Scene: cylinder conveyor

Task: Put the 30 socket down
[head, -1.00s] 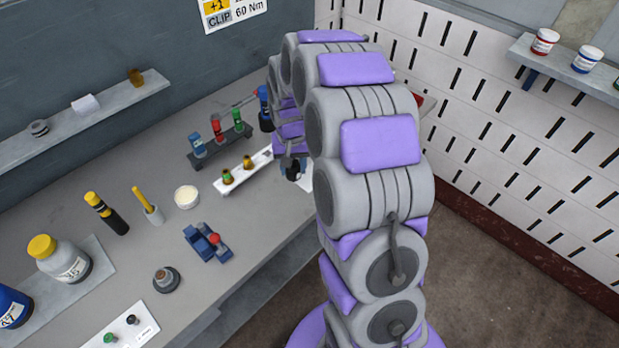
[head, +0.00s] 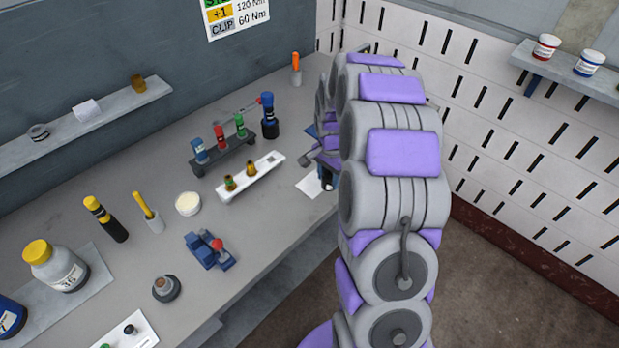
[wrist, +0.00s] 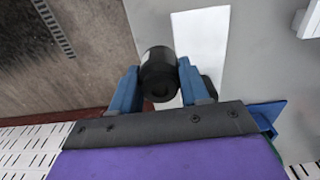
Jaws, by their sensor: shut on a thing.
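My gripper (wrist: 162,88) is shut on a dark, round socket (wrist: 158,68) in the wrist view, its blue fingers on either side of it. The socket is over the bench edge, beside a white sheet (wrist: 203,45) that lies on the grey bench. I cannot read a size on the socket. In the head view the white sheet (head: 311,185) lies at the bench's front edge, close to my gripper (head: 326,184), which my arm mostly hides.
A white rail (head: 272,172) with two brass-coloured sockets stands left of the sheet. Behind it is a dark rack (head: 222,155) with blue, red and green tools. A blue-topped black tool (head: 269,117) stands near my arm. The floor lies right of the bench.

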